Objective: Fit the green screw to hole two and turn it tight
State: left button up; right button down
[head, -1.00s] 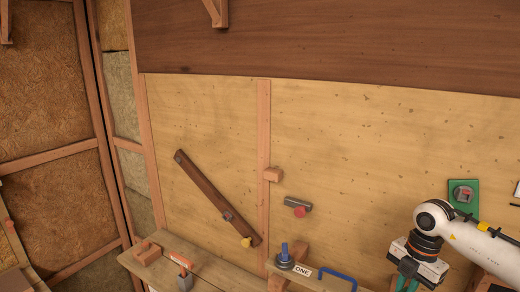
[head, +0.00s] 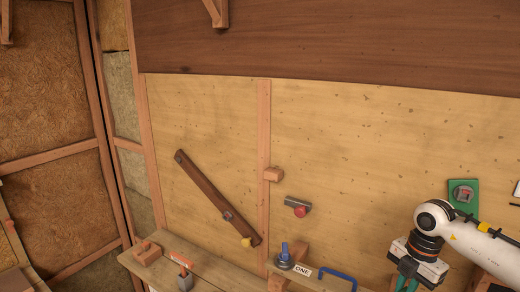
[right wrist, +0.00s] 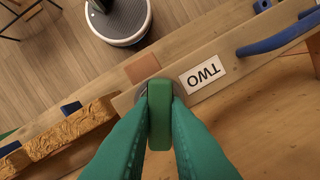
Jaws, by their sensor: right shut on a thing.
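In the right wrist view, the green screw (right wrist: 160,115) shows as an upright-looking green grip with a grey round part around its base. My right gripper (right wrist: 160,112) is shut on it, one teal finger on each side. It is over a wooden board (right wrist: 225,42), just beside the white label TWO (right wrist: 202,72). The hole and the screw's shank are hidden beneath the grip, so I cannot tell how deep it sits. In the head view, my right gripper (head: 406,284) is at the lower right edge, its fingertips cut off. My left gripper is not in view.
A blue screw (head: 285,253) stands by the label ONE (head: 302,269), beside a blue handle (head: 338,277). A red knob (head: 299,211) and a green plate (head: 463,186) are on the wall. A dark bar (head: 214,193) slants across the panel.

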jog(key=shift+s+a+f, duration=0.2)
jog(key=shift+s+f, duration=0.1)
jog(key=shift+f, duration=0.4)
jog(key=m+p, duration=0.1)
jog(key=m, duration=0.2)
jog(key=shift+m, duration=1.5)
jog(key=c, duration=1.3)
grip_release()
jog(key=shift+c, duration=0.2)
jog(key=shift+s, duration=0.1)
jog(key=shift+r+p, duration=0.15)
jog(key=shift+p, duration=0.15)
